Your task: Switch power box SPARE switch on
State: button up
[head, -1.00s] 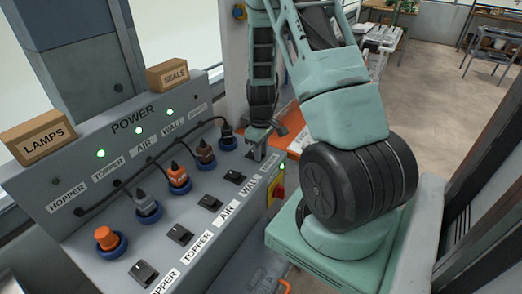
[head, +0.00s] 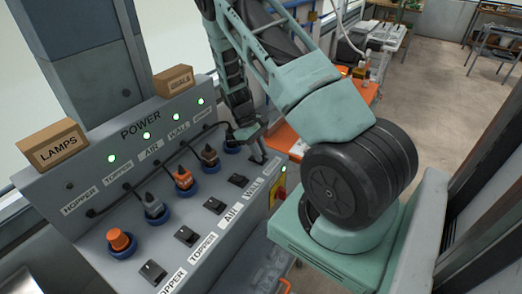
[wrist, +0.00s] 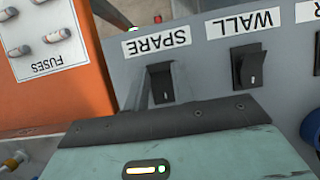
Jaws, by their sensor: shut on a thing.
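The grey power box (head: 130,215) stands at the left in the head view, with a row of dark rocker switches along its front. The SPARE switch (wrist: 160,82) shows in the wrist view beside its SPARE label (wrist: 157,41). My gripper (head: 257,150) is at the SPARE end of the row, right at this switch, and appears shut on it; the fingertips are hard to make out. The SPARE lamp (head: 200,101) on the back panel is lit green.
The WALL switch (wrist: 249,66) sits close beside SPARE. Plugs with cables, such as an orange one (head: 119,240), stand behind the switches. A red and yellow switch (head: 278,190) is on the box's end. An orange surface with a FUSES holder (wrist: 45,50) lies alongside.

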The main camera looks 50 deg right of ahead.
jog(key=o, duration=1)
jog(key=b+v, duration=0.3)
jog(key=v, duration=1.4)
jog(key=shift+w+r+b, duration=0.1)
jog(key=shift+r+b, duration=0.15)
jog(key=shift+b, duration=0.05)
jog(key=s+a+r+n+t, duration=0.1)
jog(key=s+a+r+n, duration=0.1)
jog(key=a, duration=1.1)
jog(key=s+a+r+n+t, duration=0.1)
jog(key=a+r+t, duration=0.1)
jog(key=a, duration=1)
jog(key=s+a+n, duration=0.1)
jog(key=s+a, duration=0.4)
jog(key=s, duration=0.2)
jog(key=s+a+n+t, duration=0.1)
jog(key=s+a, duration=0.4)
jog(key=s, duration=0.2)
jog(key=s+a+n+t+y, duration=0.1)
jog(key=s+a+n, duration=0.1)
jog(key=s+a, duration=0.3)
jog(key=shift+s+r, duration=0.15)
jog(key=shift+s, duration=0.75)
